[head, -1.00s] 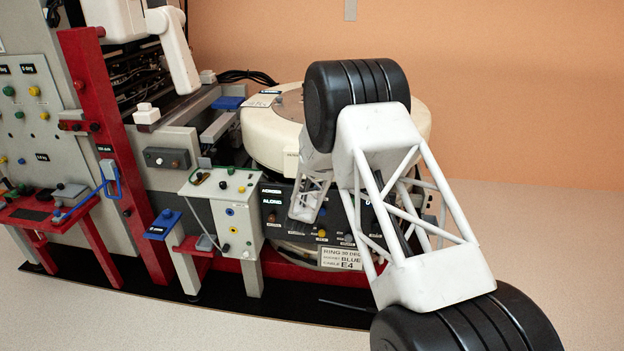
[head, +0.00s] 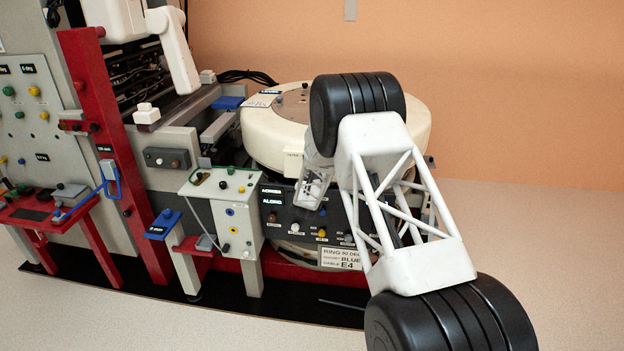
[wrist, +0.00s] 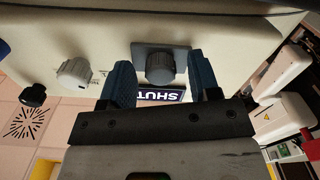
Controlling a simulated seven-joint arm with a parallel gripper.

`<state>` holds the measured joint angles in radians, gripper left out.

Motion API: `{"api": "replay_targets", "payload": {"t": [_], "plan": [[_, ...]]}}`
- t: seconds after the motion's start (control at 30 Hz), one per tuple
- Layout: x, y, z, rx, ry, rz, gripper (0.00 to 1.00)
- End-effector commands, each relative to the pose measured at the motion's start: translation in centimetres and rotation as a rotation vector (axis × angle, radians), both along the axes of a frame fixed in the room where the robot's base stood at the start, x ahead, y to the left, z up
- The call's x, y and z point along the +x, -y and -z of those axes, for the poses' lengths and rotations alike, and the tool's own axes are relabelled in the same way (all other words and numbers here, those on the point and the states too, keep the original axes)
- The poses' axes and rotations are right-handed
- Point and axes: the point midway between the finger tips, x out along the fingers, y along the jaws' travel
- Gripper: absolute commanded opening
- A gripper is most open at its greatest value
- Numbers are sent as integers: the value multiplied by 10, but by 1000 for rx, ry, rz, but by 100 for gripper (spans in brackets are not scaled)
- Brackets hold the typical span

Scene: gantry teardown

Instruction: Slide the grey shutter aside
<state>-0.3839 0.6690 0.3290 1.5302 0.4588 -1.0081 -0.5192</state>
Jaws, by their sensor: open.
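The grey shutter (wrist: 150,60) shows in the wrist view as a flat grey plate with a round grey knob (wrist: 161,67) on it, set on a cream panel. My gripper (wrist: 161,72) is open, with one blue finger on each side of the knob. The right finger is close to the plate's edge; I cannot tell whether either finger touches it. A label reading "SHUT", upside down and partly covered, lies between the fingers. In the head view my arm covers this area, and I cannot make out the shutter or fingertips.
In the wrist view a white knob (wrist: 74,74) and a black knob (wrist: 34,94) sit left of the shutter. In the head view the cream ring housing (head: 270,135) stands behind my arm, and a grey control box (head: 228,210) stands left of it.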

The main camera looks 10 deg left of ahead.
Motion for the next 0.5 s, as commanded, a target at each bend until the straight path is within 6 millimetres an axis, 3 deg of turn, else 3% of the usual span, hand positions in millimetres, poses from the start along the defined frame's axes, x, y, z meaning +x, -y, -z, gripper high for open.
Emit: {"api": "replay_targets", "payload": {"t": [0.37,0.5], "plan": [[3,0,0,0,0,0,56],[3,0,0,0,0,0,38]]}}
